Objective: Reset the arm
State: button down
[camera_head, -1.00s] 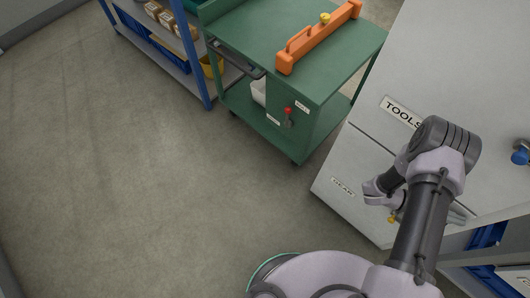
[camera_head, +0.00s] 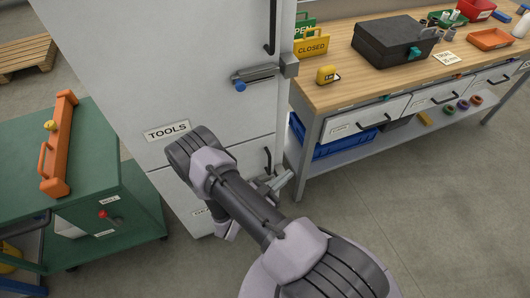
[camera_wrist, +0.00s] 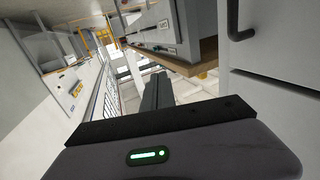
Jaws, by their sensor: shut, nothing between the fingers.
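My arm (camera_head: 245,205) shows in the head view, folded, with its elbow in front of the tall grey TOOLS cabinet (camera_head: 200,60). My gripper shows in the wrist view (camera_wrist: 157,92) as a dark, narrow shape of closed fingers beyond the dark housing. It is shut and holds nothing. In the head view the arm's own links hide much of its outer end, and I cannot clearly make out the fingers there. The wrist view looks past a pale cabinet front with a dark handle (camera_wrist: 236,22) on the right.
A green cart (camera_head: 95,170) with an orange level (camera_head: 60,145) stands left. A wooden workbench (camera_head: 355,85) at the right carries a black toolbox (camera_head: 395,40), a yellow tape measure (camera_head: 328,75) and signs. A blue bin (camera_head: 335,142) sits below. The floor at right is clear.

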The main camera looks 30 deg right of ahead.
jog(key=s+a+r+g+y, duration=0.1)
jog(key=s+r+g+y, duration=0.3)
jog(key=r, duration=0.6)
jog(key=s+a+r+g+y, duration=0.15)
jog(key=r+g, duration=0.35)
jog(key=r, duration=0.5)
jog(key=s+a+r+n+t+y, duration=0.3)
jog(key=a+r+n+t+y, duration=0.2)
jog(key=a+r+y, duration=0.2)
jog(key=s+a+r+n+t+y, duration=0.3)
jog(key=a+r+n+t+y, duration=0.2)
jog(key=a+r+y, duration=0.2)
jog(key=a+r, duration=0.2)
jog(key=a, duration=0.2)
jog(key=shift+s+r+n, duration=0.35)
jog(key=shift+s+n, duration=0.05)
